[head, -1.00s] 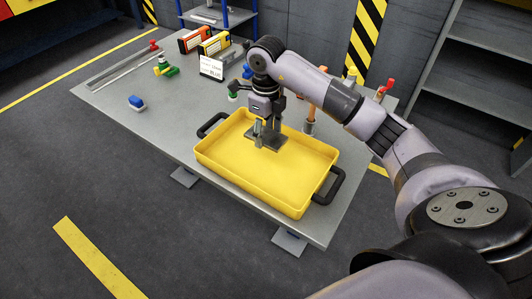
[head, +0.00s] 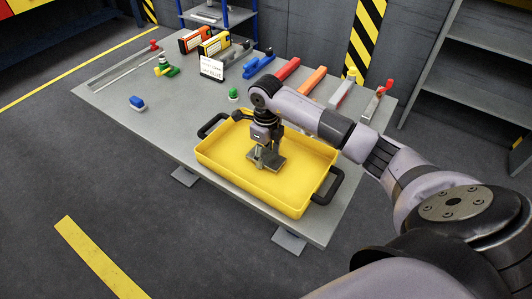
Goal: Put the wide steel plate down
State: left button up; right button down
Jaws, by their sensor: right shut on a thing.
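My right gripper (head: 262,150) reaches down into the yellow tray (head: 222,176) on the grey workbench. It is shut on the wide steel plate (head: 272,162), a small dark grey piece. The plate lies flat, low within the tray's walls. I cannot tell whether it touches the tray floor. The gripper hides part of the plate. My left gripper is not in view.
The tray has black handles at both ends, and its floor around the plate is bare. A white sign (head: 211,68) stands behind. A blue block (head: 137,103) lies at left.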

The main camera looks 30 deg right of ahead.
aim_at(266, 157)
jog(key=shift+f, duration=0.15)
jog(key=c, duration=0.7)
grip_release()
jog(key=shift+r, duration=0.55)
notch_tip(266, 157, up, 11)
jog(key=shift+r+b, duration=0.15)
jog(key=shift+b, duration=0.75)
